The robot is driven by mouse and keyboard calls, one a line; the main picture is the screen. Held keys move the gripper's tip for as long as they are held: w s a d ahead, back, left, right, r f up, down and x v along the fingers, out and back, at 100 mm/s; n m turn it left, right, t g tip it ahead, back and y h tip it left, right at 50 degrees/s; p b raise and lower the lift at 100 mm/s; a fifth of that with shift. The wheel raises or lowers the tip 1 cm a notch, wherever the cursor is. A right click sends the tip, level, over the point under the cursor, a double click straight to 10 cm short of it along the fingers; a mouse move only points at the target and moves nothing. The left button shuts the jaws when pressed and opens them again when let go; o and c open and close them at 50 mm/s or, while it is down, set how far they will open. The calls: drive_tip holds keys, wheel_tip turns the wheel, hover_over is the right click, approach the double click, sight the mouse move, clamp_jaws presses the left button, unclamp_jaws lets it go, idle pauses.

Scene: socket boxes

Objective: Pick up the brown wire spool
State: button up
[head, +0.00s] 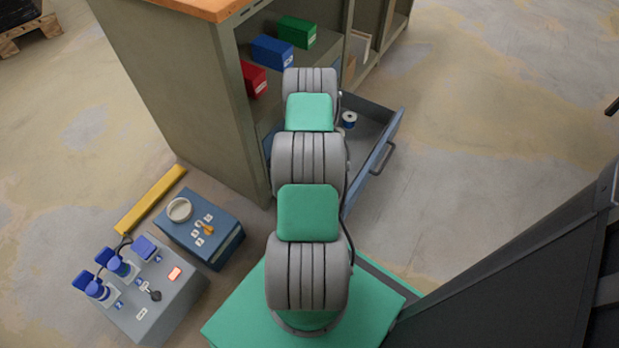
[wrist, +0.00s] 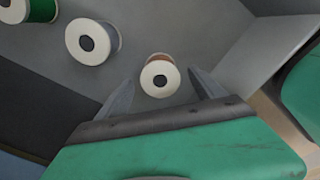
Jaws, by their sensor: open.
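The brown wire spool (wrist: 160,77) stands on the drawer floor in the wrist view, a white-flanged spool with a dark centre hole and a strip of brown wire showing behind the flange. My gripper (wrist: 163,90) is open, with one finger on each side of the spool's near part in the picture. I cannot tell whether either finger touches it. In the head view my arm hides the gripper and the brown spool.
A blue-grey spool (wrist: 92,41) and a green spool (wrist: 38,10) lie to the left in the drawer. The open drawer (head: 388,143) has raised walls. Red (head: 254,79), blue (head: 272,50) and green (head: 297,31) boxes sit on the shelf above.

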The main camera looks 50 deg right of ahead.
wheel_tip(320, 180, down, 3)
drive_tip(key=shift+r, duration=0.2)
drive_tip(key=c, duration=1.6)
drive_tip(key=shift+c, duration=0.5)
drive_tip(key=shift+r, duration=0.1)
